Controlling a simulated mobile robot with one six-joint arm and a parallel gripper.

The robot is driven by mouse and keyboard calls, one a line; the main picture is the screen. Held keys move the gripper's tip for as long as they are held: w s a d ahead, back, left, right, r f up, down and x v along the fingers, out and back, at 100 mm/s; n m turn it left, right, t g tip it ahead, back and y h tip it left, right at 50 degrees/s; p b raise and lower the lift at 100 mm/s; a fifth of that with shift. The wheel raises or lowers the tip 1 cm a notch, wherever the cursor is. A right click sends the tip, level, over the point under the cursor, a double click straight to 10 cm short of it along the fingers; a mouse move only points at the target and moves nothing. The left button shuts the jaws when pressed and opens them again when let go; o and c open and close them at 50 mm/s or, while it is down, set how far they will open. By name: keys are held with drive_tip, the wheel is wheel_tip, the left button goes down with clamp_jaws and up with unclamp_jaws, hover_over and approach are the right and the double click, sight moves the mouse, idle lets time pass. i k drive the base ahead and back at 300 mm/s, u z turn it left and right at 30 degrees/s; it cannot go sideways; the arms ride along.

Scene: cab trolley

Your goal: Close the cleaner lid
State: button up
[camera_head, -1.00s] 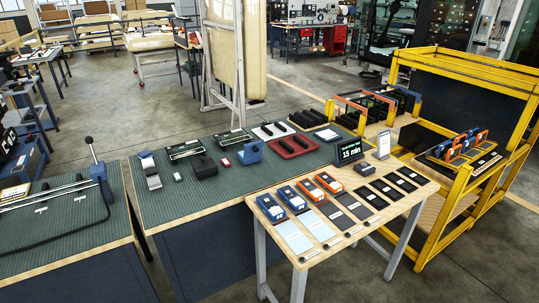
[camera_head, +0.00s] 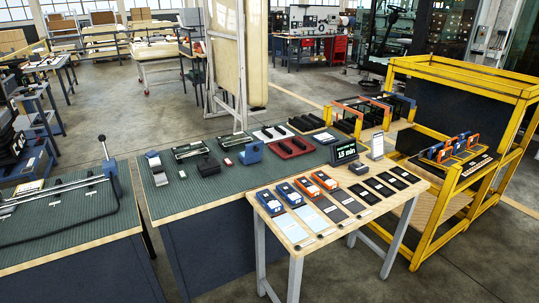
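I cannot tell for certain which thing is the cleaner. A small grey device with a pale, raised upper part (camera_head: 155,168) stands at the left of the green-matted bench (camera_head: 185,205) and may be it; its lid is too small to make out. Beside it on the mat are a black box (camera_head: 208,167), a small red-and-white item (camera_head: 228,162) and a blue block-shaped device (camera_head: 251,153). My gripper is not in view.
A wooden table (camera_head: 290,228) with blue and orange handheld units and flat dark and pale pads stands in front. A yellow frame trolley (camera_head: 425,235) is at right. A left bench (camera_head: 75,225) carries a lever and rods. Grey floor is open behind.

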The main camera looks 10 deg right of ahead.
sight(255, 149)
drive_tip(key=k, duration=0.25)
drive_tip(key=u, duration=0.15)
drive_tip(key=i, duration=0.9)
drive_tip(key=u, duration=4.05)
drive_tip(key=i, duration=0.1)
drive_tip(key=z, duration=2.65)
